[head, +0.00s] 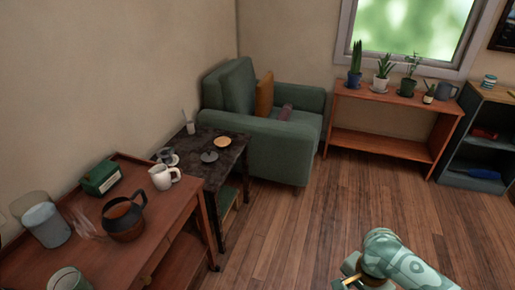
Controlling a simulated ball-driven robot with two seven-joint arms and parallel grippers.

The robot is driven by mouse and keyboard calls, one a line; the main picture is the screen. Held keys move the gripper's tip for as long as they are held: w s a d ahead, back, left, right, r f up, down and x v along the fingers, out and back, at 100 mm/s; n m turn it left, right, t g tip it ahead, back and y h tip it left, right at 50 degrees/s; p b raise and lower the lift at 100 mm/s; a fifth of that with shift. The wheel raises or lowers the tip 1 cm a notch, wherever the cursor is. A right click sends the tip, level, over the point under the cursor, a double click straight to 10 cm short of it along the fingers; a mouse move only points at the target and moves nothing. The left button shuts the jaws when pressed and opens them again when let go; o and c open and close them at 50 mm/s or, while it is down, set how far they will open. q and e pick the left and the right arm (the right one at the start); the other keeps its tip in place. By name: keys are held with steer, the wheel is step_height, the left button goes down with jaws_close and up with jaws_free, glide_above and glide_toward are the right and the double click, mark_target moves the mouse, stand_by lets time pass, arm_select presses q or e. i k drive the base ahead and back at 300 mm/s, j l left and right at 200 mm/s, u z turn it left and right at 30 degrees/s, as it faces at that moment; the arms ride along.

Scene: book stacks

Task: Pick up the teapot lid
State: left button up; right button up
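A small dark grey round piece (209,156), which looks like the teapot lid, lies on the dark side table (225,165) in the head view. It is small in the picture, so I cannot be sure of its shape. A small grey vessel (167,156), perhaps the teapot, stands at that table's left edge. My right gripper (352,283) shows at the bottom edge, over the floor and far from the table. Its fingers are partly cut off, so I cannot tell whether it is open. My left gripper is out of view.
The wooden desk (180,215) at left holds a carafe (124,222), a white jug (161,178), a green box (101,178) and glasses. A green armchair (270,145) stands behind. The floor (300,230) is clear.

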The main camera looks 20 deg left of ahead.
mark_target(209, 156)
steer(key=i+l+u, duration=0.1)
steer(key=i, duration=0.55)
steer(key=i+l, duration=0.2)
steer(key=i, duration=0.5)
steer(key=i+u, duration=0.25)
steer(key=u, duration=0.15)
steer(key=i+u, duration=0.25)
steer(key=u, duration=0.15)
steer(key=i+l+u, duration=0.2)
steer(key=u, duration=0.2)
steer(key=i+u, duration=0.25)
steer(key=u, duration=0.15)
steer(key=i+l+u, duration=0.2)
steer(key=u, duration=0.2)
steer(key=i+l+u, duration=0.2)
steer(key=u, duration=0.2)
steer(key=i+l+u, duration=0.15)
steer(key=u, duration=0.3)
steer(key=l, duration=0.1)
